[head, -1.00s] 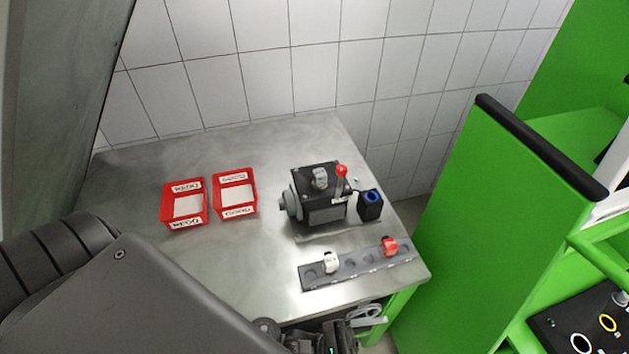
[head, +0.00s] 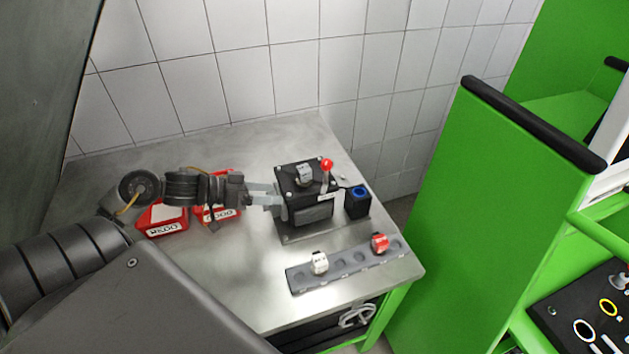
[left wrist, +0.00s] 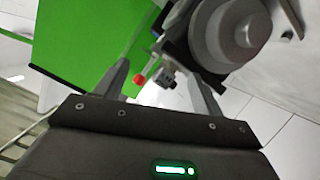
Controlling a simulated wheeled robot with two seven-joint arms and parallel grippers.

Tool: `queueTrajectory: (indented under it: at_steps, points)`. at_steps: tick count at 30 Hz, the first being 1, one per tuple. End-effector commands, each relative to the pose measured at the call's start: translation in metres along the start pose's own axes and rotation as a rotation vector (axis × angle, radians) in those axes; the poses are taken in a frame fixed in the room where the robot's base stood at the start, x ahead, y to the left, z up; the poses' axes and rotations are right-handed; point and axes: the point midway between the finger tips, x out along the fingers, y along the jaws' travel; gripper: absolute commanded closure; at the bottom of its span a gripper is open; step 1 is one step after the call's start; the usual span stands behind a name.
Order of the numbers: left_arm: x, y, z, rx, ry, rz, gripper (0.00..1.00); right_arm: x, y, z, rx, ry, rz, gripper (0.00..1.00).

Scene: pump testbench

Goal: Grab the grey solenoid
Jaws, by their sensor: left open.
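The grey solenoid (head: 304,175) sits on top of the black pump block (head: 312,211) in the head view. A red-knobbed lever (head: 326,165) stands just right of it. My left gripper (head: 264,197) is open and empty. It is at the left side of the pump block, left of and apart from the solenoid; the head view does not settle its height. In the left wrist view, the open fingers (left wrist: 162,88) flank the small red knob (left wrist: 140,80) and a small grey part, probably the solenoid (left wrist: 168,77), both farther off. The pump's round grey end (left wrist: 237,28) is close. My right gripper is out of view.
A grey rack (head: 345,265) in front of the pump holds a white piece (head: 319,262) and a red piece (head: 379,243). A blue-topped black block (head: 357,202) stands right of the pump. My left arm partly hides two red bins (head: 165,229). A green cabinet (head: 450,220) stands right.

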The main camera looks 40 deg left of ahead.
Motion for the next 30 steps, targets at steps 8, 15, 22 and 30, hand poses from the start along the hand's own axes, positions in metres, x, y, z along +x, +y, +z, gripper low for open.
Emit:
queueTrajectory:
  at_steps: [8,15,22,30]
  points:
    - [-0.023,-0.013,-0.057,0.372,0.011,-0.124,0.31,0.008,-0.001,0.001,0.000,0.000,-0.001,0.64]
    - [-0.009,-0.015,-0.061,0.375,0.015,-0.124,0.31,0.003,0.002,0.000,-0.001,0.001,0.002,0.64]
    - [0.022,-0.019,-0.062,0.371,0.015,-0.125,0.31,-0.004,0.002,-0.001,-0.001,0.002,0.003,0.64]
    - [0.033,-0.020,-0.060,0.371,0.011,-0.124,0.31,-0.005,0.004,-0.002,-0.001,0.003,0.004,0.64]
